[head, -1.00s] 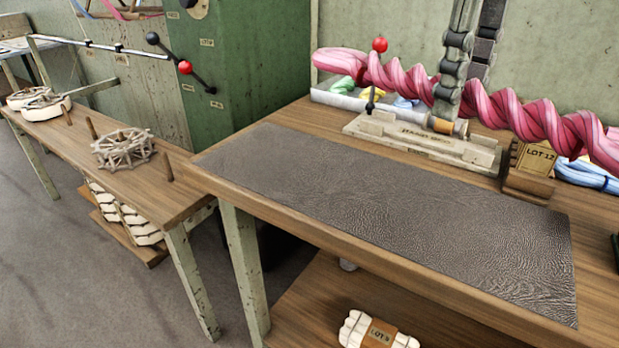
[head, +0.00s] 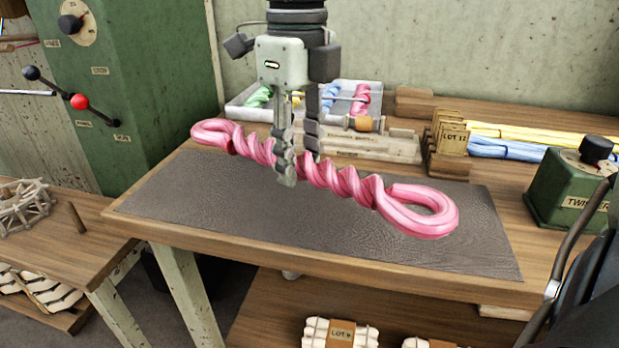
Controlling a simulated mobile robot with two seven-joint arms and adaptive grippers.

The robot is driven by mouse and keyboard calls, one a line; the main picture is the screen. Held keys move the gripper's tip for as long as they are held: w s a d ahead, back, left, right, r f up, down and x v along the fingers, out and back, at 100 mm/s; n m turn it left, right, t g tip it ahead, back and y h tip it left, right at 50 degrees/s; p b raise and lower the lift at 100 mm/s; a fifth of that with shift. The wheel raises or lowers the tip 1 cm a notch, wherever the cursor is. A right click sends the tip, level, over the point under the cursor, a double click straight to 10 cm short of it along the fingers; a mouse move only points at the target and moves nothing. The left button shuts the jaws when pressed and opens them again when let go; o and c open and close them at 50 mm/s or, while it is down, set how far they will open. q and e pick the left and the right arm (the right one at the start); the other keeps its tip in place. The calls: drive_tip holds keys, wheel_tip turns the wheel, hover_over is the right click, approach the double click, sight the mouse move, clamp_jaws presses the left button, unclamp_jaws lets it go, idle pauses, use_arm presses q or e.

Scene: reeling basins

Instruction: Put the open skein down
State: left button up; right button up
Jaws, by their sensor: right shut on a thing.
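The pink skein (head: 345,182) is twisted along its middle, with a rounded loop at each end. It stretches from left to right over the dark textured mat (head: 200,208) on the wooden bench. My right gripper (head: 299,165) points down from above and is shut on the skein's twisted middle, its fingers hiding a short part of it. The skein is low over the mat; I cannot tell if it touches. My left gripper is not in view.
Behind the mat are a wooden stand (head: 385,146) and a tray (head: 240,108) of coloured skeins. A lot-card holder (head: 447,150), yellow and blue skeins and a green twister box (head: 570,192) are at right. A green cabinet (head: 130,80) stands left. The mat's front is clear.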

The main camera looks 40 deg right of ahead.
sight(312, 200)
drive_tip(key=shift+w+d+f, duration=0.3)
drive_tip(key=shift+d+f, duration=0.15)
drive_tip(key=shift+d, duration=0.2)
drive_tip(key=shift+w+d+f, duration=0.3)
drive_tip(key=shift+d+f, duration=0.1)
drive_tip(key=shift+d, duration=0.2)
drive_tip(key=shift+w+d+f, duration=0.2)
drive_tip(key=shift+d+f, duration=0.15)
wheel_tip(312, 200, down, 3)
drive_tip(key=shift+f+p, duration=0.15)
drive_tip(key=shift+p, duration=0.15)
drive_tip(key=shift+f, duration=0.25)
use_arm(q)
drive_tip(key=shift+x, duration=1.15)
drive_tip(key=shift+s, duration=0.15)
